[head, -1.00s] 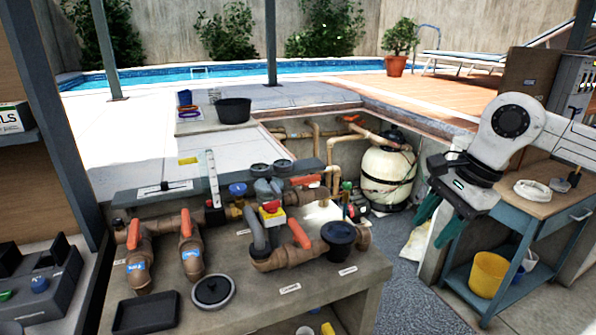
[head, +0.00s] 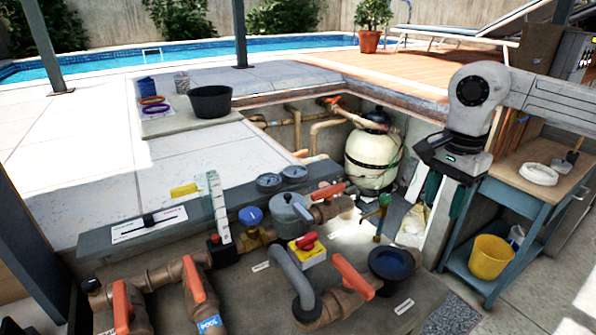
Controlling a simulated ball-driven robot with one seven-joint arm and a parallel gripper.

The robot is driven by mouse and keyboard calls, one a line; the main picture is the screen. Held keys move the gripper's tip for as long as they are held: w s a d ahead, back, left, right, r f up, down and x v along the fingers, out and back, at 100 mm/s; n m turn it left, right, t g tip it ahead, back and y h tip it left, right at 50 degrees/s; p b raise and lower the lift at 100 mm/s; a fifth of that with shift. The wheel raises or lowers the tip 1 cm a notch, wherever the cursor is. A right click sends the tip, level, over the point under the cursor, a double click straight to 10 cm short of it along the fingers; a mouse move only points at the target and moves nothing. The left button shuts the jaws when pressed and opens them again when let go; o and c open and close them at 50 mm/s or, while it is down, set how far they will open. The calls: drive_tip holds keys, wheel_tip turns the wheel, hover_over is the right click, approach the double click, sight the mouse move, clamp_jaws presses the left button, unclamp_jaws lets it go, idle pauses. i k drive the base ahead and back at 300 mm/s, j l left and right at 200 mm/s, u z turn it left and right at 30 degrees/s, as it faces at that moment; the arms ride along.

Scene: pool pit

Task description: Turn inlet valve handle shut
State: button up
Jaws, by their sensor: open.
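Several orange valve handles sit on brown pipes at the stone bench. Two are at the front left: one handle (head: 121,306) at the picture's lower edge and one (head: 193,279) above a blue "POOL" label. Another handle (head: 351,275) is tilted beside the dark round cup, and one (head: 328,192) lies nearly flat behind it. I cannot tell by a readable label which is the inlet valve. My gripper (head: 445,204) hangs to the right of the bench, fingers down, open and empty, apart from every handle.
A yellow box with a red knob (head: 307,245) and a grey hose (head: 291,275) stand among the pipes. A cream filter tank (head: 371,158) is in the pit behind. A blue workbench (head: 520,199) with a yellow bucket (head: 490,256) stands at right.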

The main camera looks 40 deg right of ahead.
sight(327, 194)
drive_tip(key=i, duration=0.95)
